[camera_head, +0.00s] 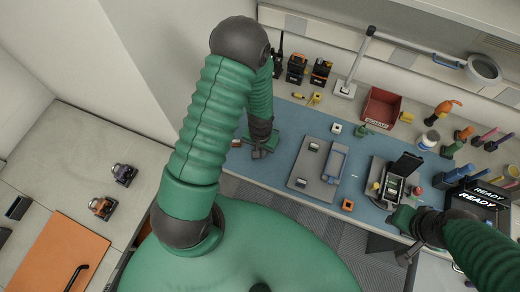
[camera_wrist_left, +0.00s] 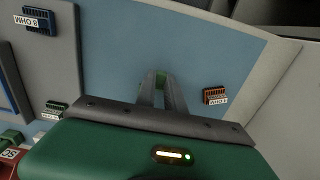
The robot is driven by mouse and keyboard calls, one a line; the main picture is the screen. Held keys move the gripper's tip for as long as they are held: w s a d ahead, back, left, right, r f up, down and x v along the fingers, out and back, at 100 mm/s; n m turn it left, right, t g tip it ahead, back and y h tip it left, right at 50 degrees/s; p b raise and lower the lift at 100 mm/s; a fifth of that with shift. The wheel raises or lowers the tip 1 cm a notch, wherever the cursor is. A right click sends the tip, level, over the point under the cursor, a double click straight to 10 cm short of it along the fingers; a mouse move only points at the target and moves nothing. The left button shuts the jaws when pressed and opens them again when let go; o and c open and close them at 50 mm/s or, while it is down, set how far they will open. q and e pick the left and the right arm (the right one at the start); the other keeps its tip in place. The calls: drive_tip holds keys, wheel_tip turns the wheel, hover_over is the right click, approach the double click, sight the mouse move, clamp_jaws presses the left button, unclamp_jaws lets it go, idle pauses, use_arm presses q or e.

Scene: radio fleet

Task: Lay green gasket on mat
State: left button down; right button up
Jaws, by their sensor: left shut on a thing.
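My left gripper (camera_head: 259,152) is over the left end of the blue mat (camera_head: 278,172) on the bench. In the left wrist view the same gripper (camera_wrist_left: 163,80) is shut on a small green thing (camera_wrist_left: 161,82), which looks like the green gasket; the fingers hide most of it. Blue mat (camera_wrist_left: 215,45) lies behind the fingertips, but whether the gasket touches it I cannot tell. My right gripper (camera_head: 406,254) is at the bench's front edge, below the open black case; its fingers are too small to read.
A red bin (camera_head: 381,107) and radios (camera_head: 297,68) stand behind.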

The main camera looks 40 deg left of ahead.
use_arm(q)
drive_tip(key=shift+w+d, duration=0.15)
drive_tip(key=shift+d, duration=0.05)
drive_tip(key=shift+f, duration=0.2)
drive_tip(key=shift+a+f+b, duration=0.4)
drive_tip(key=shift+f+b, duration=0.05)
drive_tip(key=c, duration=1.6)
unclamp_jaws()
drive_tip(key=shift+o, duration=0.8)
drive_tip(key=shift+d, duration=0.25)
drive_tip(key=shift+r, duration=0.1)
